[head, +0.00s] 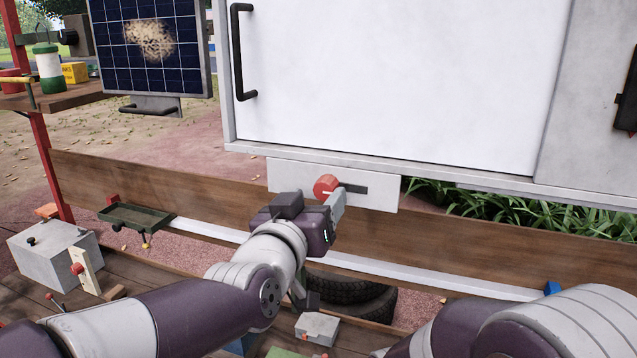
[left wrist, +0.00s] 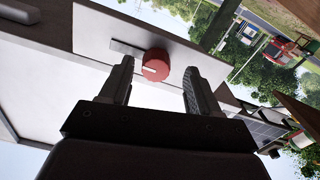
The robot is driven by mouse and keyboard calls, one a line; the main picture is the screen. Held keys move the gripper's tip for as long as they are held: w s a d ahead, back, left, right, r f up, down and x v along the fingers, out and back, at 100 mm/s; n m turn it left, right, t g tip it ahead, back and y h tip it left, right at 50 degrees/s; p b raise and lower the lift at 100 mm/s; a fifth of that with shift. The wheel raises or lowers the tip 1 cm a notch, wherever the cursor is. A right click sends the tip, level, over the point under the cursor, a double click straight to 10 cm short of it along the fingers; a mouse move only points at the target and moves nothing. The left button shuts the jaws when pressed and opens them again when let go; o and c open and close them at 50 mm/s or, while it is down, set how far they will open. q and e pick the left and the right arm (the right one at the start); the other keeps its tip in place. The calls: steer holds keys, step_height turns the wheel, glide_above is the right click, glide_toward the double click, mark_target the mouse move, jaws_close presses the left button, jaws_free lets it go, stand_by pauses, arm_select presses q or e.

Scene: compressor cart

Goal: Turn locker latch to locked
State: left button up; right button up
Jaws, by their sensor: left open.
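The locker latch is a red round knob (head: 326,186) with a pale pointer mark, on a light plate (head: 380,196) under the white locker door (head: 390,75). A dark slot or strip lies on the plate beside the knob. The knob also shows in the left wrist view (left wrist: 156,65), between and just beyond the fingertips. My left gripper (left wrist: 158,72) is open, with one finger on each side of the knob; I cannot tell whether either touches it. In the head view the left gripper (head: 335,200) partly covers the knob's lower side. My right gripper is not in view.
A black door handle (head: 238,50) stands out at the locker's left edge. A wooden beam (head: 470,250) runs below the plate. A solar panel (head: 152,45) hangs at upper left. A grey box (head: 55,255) and small tray (head: 135,217) lie at left. A tire (head: 350,292) is below.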

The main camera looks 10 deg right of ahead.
arm_select(q)
steer(key=shift+x, duration=0.9)
steer(key=shift+w+d+r+p, duration=0.1)
steer(key=shift+w+p, duration=0.1)
steer(key=shift+p, duration=0.1)
steer(key=shift+s+d+r, duration=0.15)
steer(key=shift+s+d, duration=0.05)
steer(key=shift+s, duration=0.25)
steer(key=shift+w, duration=0.15)
steer(key=shift+w+a+f, duration=0.1)
steer(key=shift+w+f, duration=0.1)
steer(key=c, duration=1)
steer(key=shift+c, duration=0.2)
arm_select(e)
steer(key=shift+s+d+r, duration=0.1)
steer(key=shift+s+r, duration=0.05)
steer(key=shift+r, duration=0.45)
